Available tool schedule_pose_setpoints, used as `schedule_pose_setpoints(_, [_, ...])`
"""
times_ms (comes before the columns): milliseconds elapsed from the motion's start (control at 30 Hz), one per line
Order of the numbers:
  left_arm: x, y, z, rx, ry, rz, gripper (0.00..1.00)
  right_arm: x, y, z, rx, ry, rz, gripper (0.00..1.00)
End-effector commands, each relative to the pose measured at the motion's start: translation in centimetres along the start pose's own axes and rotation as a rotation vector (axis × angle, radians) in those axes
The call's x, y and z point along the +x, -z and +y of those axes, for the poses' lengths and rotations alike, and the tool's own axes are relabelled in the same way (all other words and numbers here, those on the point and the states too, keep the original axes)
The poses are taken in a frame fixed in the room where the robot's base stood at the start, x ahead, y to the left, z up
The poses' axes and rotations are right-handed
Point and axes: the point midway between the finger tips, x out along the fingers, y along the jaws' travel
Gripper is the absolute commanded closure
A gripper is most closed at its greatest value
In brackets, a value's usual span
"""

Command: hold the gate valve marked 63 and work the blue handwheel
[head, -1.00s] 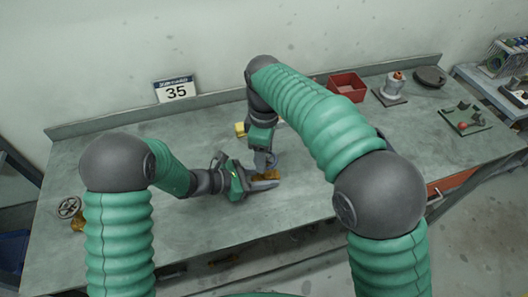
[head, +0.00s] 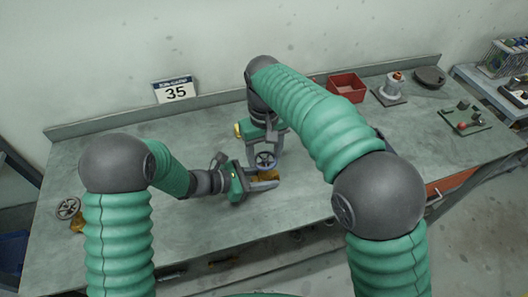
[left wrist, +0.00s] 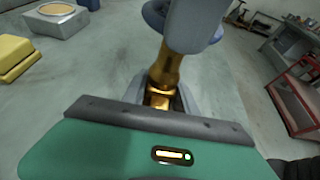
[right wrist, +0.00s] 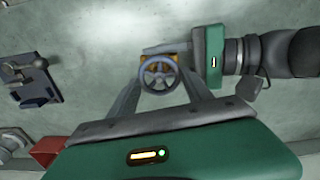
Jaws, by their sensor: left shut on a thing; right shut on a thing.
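The gate valve has a brass body (head: 264,175) and a blue-grey handwheel (head: 265,160) on top. Its 63 mark cannot be read. My left gripper (head: 270,181) is shut on the brass body and holds it from the left; the body (left wrist: 163,75) also shows between its jaws in the left wrist view. My right gripper (head: 266,157) comes from above, shut on the handwheel, with a finger at either side of the rim. In the right wrist view the spoked wheel (right wrist: 158,74) faces the camera, with the brass body partly hidden behind it.
A second brass valve with a grey wheel (head: 68,208) is at the bench's left end. A yellow block (head: 238,130) is partly hidden behind my right gripper. A red bin (head: 347,87) and fixtures are at the back right. The bench front is clear.

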Motion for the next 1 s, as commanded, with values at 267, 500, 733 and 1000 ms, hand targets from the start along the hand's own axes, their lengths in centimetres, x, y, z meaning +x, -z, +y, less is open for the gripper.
schedule_pose_setpoints(267, [0.06, 0.11, 0.01, -0.003, -0.001, 0.003, 1.00, -0.08, -0.06, -0.48, 0.254, 0.006, -0.002, 0.82])
schedule_pose_setpoints(500, [0.08, 0.11, 0.02, -0.003, -0.001, 0.004, 1.00, -0.07, -0.08, -0.58, 0.480, 0.006, -0.004, 0.82])
schedule_pose_setpoints(733, [0.11, 0.11, 0.02, -0.002, -0.001, 0.004, 1.00, -0.06, -0.10, -0.66, 0.676, 0.005, -0.006, 0.82])
schedule_pose_setpoints(1000, [0.14, 0.10, 0.01, -0.002, 0.000, 0.003, 1.00, -0.02, -0.10, -0.69, 0.838, 0.005, -0.008, 0.82])
